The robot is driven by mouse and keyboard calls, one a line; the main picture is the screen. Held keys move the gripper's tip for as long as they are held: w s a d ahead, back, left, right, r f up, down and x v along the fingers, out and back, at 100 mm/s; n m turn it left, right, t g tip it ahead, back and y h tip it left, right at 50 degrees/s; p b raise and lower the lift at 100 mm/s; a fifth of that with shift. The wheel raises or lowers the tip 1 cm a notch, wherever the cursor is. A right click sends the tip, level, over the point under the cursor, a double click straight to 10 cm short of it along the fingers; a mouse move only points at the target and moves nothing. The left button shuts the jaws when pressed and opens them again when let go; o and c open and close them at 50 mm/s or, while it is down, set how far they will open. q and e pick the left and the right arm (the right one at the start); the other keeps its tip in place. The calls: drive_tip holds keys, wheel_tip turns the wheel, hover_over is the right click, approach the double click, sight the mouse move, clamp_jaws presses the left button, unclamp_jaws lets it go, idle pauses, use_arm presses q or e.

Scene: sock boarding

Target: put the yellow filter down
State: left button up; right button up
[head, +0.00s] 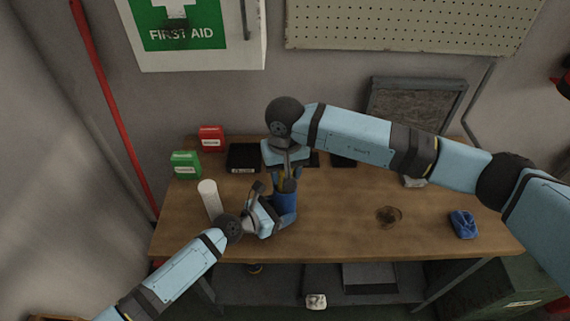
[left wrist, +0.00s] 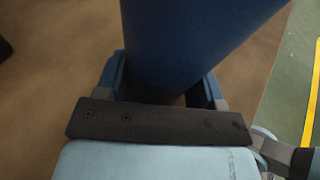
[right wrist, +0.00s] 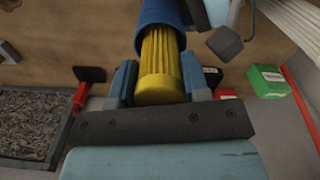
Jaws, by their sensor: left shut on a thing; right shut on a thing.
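The yellow filter (right wrist: 160,60) is a ribbed cylinder, seen best in the right wrist view. My right gripper (right wrist: 160,82) is shut on its near end. Its other end runs into the mouth of a blue cylinder (right wrist: 160,12), so that part is hidden. In the head view the blue cylinder (head: 285,203) stands roughly upright near the middle of the table, and my right gripper (head: 287,178) is above it. My left gripper (head: 272,211) is shut on the blue cylinder from the left; the left wrist view shows the cylinder (left wrist: 190,40) between its fingers (left wrist: 165,88).
On the wooden table (head: 335,220), a white roll (head: 210,199), green box (head: 185,165), red box (head: 211,138) and black box (head: 243,157) stand left. Bare wood lies between cylinder and round item.

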drive_tip(key=shift+f, duration=0.1)
drive_tip(key=o, duration=1.2)
use_arm(q)
drive_tip(key=o, duration=0.8)
